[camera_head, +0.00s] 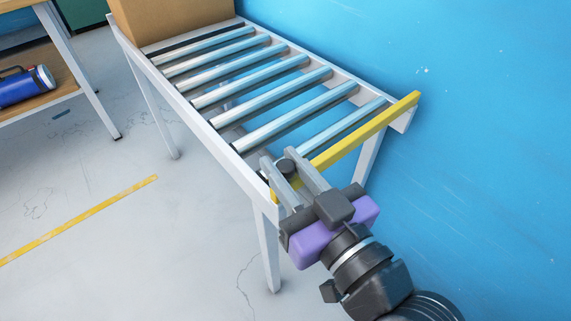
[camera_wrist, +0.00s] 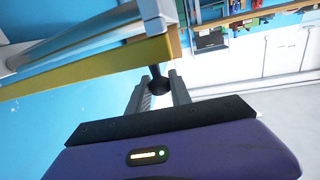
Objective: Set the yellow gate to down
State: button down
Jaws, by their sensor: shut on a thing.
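The yellow gate (camera_head: 365,131) is a long bar across the near end of the roller conveyor (camera_head: 184,101). It spans the conveyor's width, its edge standing near the level of the rollers. In the wrist view the gate (camera_wrist: 80,69) crosses the upper left. A dark round knob (camera_head: 285,166) sits by the gate's left end. My gripper (camera_head: 280,162) is at that end, its two grey fingers shut on the knob. The wrist view also shows the knob (camera_wrist: 158,86) between the fingers (camera_wrist: 160,77). The fingers and palm hide part of the gate's left end.
A cardboard box (camera_head: 170,18) sits at the conveyor's far end. A blue wall (camera_head: 480,130) runs close along the right. A wooden shelf table (camera_head: 35,85) with a blue cylindrical object (camera_head: 27,87) stands at left. The floor between has a yellow line (camera_head: 80,220) and is clear.

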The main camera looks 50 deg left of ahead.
jog(key=shift+s+a+f, duration=0.1)
jog(key=shift+f, duration=0.35)
jog(key=c, duration=1.2)
grip_release()
jog(key=shift+r, duration=0.1)
jog(key=shift+d+r, duration=0.1)
jog(key=shift+d, duration=0.15)
jog(key=d, duration=0.3)
jog(key=s+d+p, duration=0.1)
jog(key=d, duration=0.3)
jog(key=shift+s+d, duration=0.15)
jog(key=shift+s, duration=0.05)
